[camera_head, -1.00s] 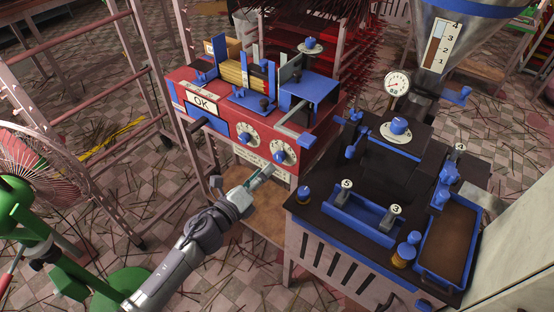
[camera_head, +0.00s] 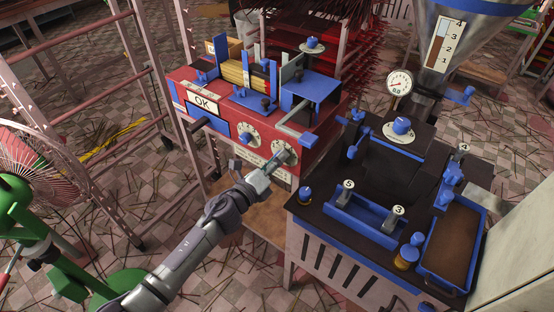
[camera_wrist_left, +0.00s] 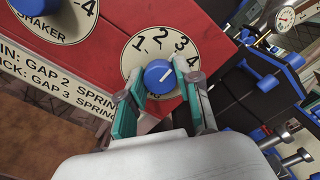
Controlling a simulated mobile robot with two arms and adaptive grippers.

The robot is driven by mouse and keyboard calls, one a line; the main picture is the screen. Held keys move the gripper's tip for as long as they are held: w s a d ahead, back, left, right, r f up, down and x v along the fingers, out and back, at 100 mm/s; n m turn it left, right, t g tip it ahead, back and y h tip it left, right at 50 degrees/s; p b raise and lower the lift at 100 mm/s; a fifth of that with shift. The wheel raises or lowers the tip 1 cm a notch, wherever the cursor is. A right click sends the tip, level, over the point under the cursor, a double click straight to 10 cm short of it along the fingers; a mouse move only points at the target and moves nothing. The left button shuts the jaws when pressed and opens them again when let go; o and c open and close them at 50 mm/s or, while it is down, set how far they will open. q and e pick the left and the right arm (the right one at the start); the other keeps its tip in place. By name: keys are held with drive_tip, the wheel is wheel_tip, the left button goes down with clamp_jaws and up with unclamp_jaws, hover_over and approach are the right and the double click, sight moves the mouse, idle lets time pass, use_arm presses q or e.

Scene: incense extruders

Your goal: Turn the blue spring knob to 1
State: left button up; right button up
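The red machine (camera_head: 200,90) has two round cream dials with blue knobs on its front. In the left wrist view the blue knob (camera_wrist_left: 159,77) sits on a dial (camera_wrist_left: 138,44) numbered 1 to 4. Its white mark points to the upper right, toward the 3 and 4 side. The dial's lower label is largely hidden by my fingers. My left gripper (camera_wrist_left: 159,82) has its teal-padded fingers parted, one on each side of this knob. Whether the pads touch it I cannot tell. In the head view the gripper (camera_head: 277,159) covers most of the knob. My right gripper is not in view.
The other dial, marked SHAKER (camera_wrist_left: 50,15), has its own blue knob (camera_head: 246,139) close by on the left. A dark machine with blue trays (camera_head: 365,218) stands on the right. A green fan (camera_head: 30,225) and a metal rack (camera_head: 130,110) are on the left.

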use_arm(q)
drive_tip(key=shift+c, duration=1.2)
clamp_jaws()
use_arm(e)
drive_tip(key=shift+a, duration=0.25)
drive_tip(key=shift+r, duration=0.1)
use_arm(q)
drive_tip(key=shift+f+n+p, duration=0.1)
drive_tip(key=shift+n+p, duration=2.1)
drive_tip(key=shift+n, duration=4.8)
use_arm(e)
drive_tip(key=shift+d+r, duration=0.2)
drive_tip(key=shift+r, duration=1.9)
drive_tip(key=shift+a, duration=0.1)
